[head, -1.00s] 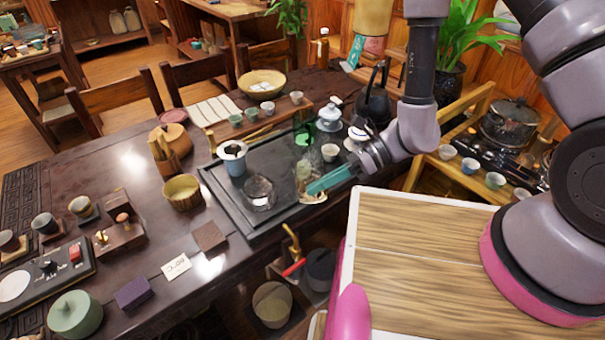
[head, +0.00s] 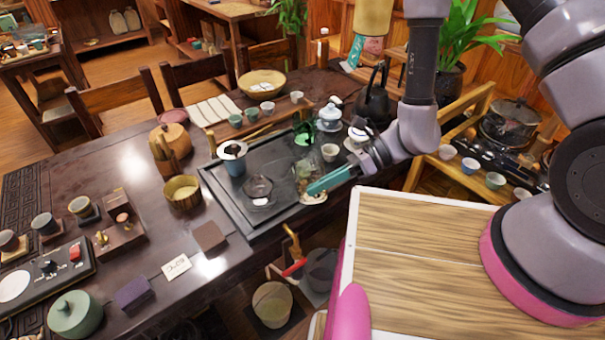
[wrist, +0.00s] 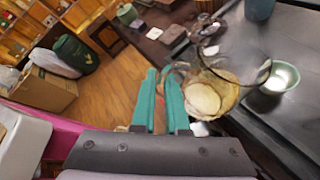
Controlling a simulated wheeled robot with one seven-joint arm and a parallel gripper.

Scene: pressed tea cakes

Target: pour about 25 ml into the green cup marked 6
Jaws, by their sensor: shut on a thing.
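My gripper (head: 330,179) has teal fingers, which also show in the wrist view (wrist: 163,105). It is shut on the handle of a clear glass pitcher (wrist: 232,88) with a little amber liquid in it. In the head view the pitcher (head: 304,172) is hard to make out over the front right of the dark tray. I cannot tell its tilt. A pale green cup (wrist: 284,80) stands on the tray just right of the pitcher in the wrist view. It seems to be the small pale cup (head: 330,152) in the head view. No number is readable on any cup.
The dark tray (head: 225,205) also bears a blue cup (head: 235,164), a dark glass vessel (head: 258,186), a green glass piece (head: 304,132) and a lidded white bowl (head: 329,116). Several small cups (head: 267,107) line a rack behind. A black kettle (head: 374,100) stands at the back right.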

